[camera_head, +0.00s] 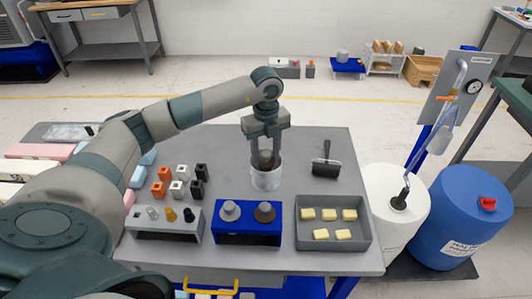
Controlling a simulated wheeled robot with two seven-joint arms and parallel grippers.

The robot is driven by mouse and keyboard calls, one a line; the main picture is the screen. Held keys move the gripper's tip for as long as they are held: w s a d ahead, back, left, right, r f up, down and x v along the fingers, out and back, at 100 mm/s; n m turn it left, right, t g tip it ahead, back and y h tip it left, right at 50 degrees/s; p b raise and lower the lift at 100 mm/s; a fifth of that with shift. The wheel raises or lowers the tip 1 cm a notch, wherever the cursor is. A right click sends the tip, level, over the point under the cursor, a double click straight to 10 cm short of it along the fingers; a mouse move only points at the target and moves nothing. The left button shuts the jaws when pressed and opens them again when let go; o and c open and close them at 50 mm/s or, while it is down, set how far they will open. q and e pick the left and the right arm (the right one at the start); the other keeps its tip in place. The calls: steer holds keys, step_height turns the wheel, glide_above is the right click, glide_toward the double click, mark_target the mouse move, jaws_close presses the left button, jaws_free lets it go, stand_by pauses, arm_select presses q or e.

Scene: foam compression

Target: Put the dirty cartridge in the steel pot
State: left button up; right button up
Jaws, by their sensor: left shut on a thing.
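My left gripper (267,146) comes down from above at the middle of the table and is shut on a dark brownish cartridge (265,157). The cartridge is at the mouth of the grey steel pot (266,180), its lower part hidden by the pot's rim. I cannot tell whether it touches the pot. A similar dark brown piece (265,212) sits on the blue stand (248,237) in front, beside a grey piece (230,210). My right gripper is not in view.
A grey rack (165,236) with small pieces stands at front left, with several orange, white and black blocks behind it. A grey tray (360,236) with yellow blocks is at front right.

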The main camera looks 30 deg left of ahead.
arm_select(q)
steer(key=shift+f, duration=0.15)
steer(key=o, duration=1.2)
steer(key=shift+r, duration=0.2)
steer(key=shift+r+b, duration=0.4)
steer(key=shift+r, duration=0.1)
steer(key=shift+r+b, duration=2.05)
steer(key=shift+r, duration=3.45)
